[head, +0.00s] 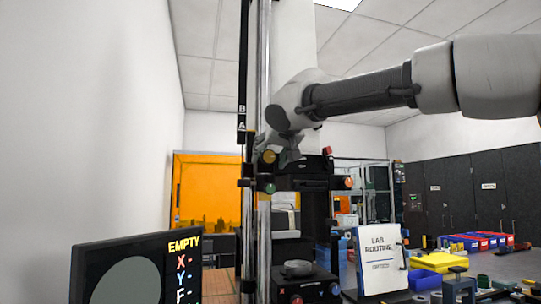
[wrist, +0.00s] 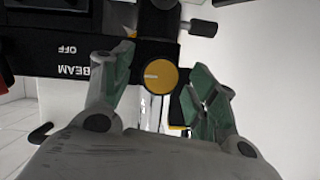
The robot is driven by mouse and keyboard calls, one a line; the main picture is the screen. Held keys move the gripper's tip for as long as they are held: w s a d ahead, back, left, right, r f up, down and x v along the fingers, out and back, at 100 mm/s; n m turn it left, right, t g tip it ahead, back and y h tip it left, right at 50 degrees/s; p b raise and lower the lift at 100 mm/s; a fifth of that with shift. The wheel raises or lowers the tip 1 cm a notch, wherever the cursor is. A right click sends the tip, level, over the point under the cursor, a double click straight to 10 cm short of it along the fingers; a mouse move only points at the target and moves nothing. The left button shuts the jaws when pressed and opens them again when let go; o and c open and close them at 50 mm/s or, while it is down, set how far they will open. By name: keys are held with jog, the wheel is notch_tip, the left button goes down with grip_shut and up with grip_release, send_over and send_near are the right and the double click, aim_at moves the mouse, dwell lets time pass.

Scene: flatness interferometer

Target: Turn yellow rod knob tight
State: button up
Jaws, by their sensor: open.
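The yellow rod knob (wrist: 161,77) is a round knob with a pale line on its face, on a black clamp by the shiny rod. In the wrist view my gripper (wrist: 158,75) is open, with one green-padded finger on each side of the knob. Gaps show between the fingers and the knob, so they look apart from it. In the head view the yellow knob (head: 269,156) sits on the front of the vertical rods, and my gripper (head: 278,152) is beside it, partly hidden by its own links. I cannot tell the depth between fingertips and knob.
A green knob (head: 270,188) and an orange knob (head: 349,183) sit just below on the same stand. A black bracket with BEAM OFF lettering (wrist: 75,60) lies left of the fingers. A dark screen (head: 125,280) stands lower left.

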jog(key=c, duration=1)
